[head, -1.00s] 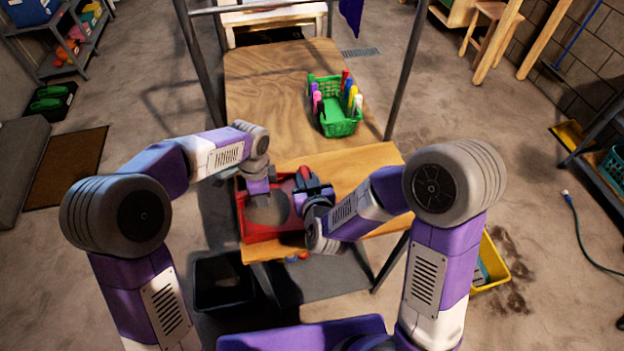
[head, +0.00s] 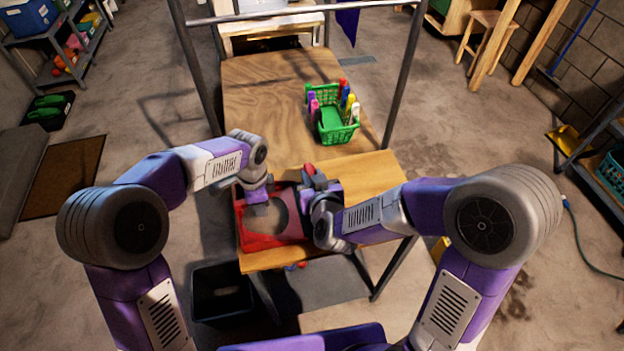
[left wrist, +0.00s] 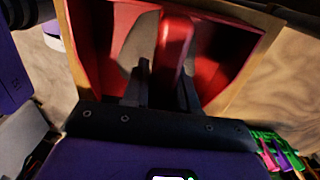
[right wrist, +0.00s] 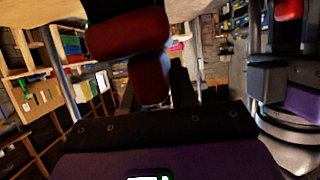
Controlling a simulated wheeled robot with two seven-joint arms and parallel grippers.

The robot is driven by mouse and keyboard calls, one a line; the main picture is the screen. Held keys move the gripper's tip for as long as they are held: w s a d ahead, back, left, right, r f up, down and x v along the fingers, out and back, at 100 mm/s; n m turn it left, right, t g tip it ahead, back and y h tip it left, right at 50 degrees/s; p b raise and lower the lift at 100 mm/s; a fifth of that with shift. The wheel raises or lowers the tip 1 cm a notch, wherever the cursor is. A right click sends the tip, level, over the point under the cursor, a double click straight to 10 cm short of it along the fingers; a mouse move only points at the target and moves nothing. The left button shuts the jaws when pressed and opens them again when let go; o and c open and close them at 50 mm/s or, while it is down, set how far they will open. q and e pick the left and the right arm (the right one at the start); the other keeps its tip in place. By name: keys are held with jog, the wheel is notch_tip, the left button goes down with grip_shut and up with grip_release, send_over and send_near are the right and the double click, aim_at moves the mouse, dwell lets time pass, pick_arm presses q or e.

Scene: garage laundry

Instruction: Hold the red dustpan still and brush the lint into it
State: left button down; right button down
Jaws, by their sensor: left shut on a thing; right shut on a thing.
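The red dustpan (head: 248,240) lies on the near wooden board, and its red walls fill the left wrist view (left wrist: 225,50). My left gripper (head: 257,205) is shut on its red handle (left wrist: 175,45). A grey-brown rounded patch (head: 284,215) shows inside the pan; I cannot tell whether it is lint or shadow. My right gripper (head: 316,185) is at the pan's right side, shut on a red handle (head: 309,168), seen large in the right wrist view (right wrist: 128,35). I take it for the brush; its bristles are hidden. No separate lint is clear.
A green basket (head: 338,132) with several coloured bottles stands farther back on the wooden top. Metal posts (head: 402,80) rise at both sides of the table. A black bin (head: 222,292) stands below on the left. The board to the right of the pan is mostly bare.

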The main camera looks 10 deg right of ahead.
pick_arm(q)
jog(key=c, duration=0.8)
grip_release()
notch_tip(320, 180, up, 12)
